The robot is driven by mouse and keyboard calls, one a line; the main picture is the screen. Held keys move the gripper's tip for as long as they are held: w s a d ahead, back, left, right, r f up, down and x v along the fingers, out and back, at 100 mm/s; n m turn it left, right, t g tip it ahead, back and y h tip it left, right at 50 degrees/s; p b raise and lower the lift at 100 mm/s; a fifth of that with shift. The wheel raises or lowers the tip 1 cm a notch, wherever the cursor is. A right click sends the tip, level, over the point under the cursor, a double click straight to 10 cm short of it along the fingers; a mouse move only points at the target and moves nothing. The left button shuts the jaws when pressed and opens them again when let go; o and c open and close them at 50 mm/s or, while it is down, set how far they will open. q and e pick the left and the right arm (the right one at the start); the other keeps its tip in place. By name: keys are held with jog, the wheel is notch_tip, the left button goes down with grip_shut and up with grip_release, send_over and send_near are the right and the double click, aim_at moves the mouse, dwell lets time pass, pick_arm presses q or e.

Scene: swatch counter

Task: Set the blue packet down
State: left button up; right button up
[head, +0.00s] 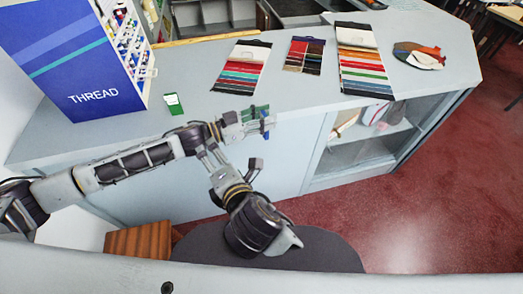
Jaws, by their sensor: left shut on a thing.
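My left gripper (262,124) reaches in from the left, just over the front edge of the counter (190,76). It is shut on the blue packet (268,124), of which only a narrow blue part shows by the fingertips; the fingers hide the rest. I cannot tell whether the packet touches the counter. A green piece (254,113) shows right behind the fingers. My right gripper (233,161) is lower, in front of the counter, with its fingers apart and nothing seen between them.
A green packet with a white label (174,104) lies left of my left gripper. A blue THREAD stand (80,70) is at the left. Swatch cards (241,70), (304,55), (362,62) and a fabric fan (419,56) lie behind. Bare counter lies between.

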jog(key=w+d+r+m+t+h, duration=0.1)
jog(key=w+d+m+t+h, duration=0.1)
jog(key=d+m+h, duration=0.4)
jog(key=w+d+m, duration=0.1)
jog(key=d+m, duration=0.1)
jog(key=d, duration=0.2)
jog(key=shift+t+h, duration=0.3)
jog(key=shift+h, duration=0.1)
jog(key=shift+w+d, duration=0.1)
jog(key=shift+w, duration=0.1)
jog(key=x, duration=1.2)
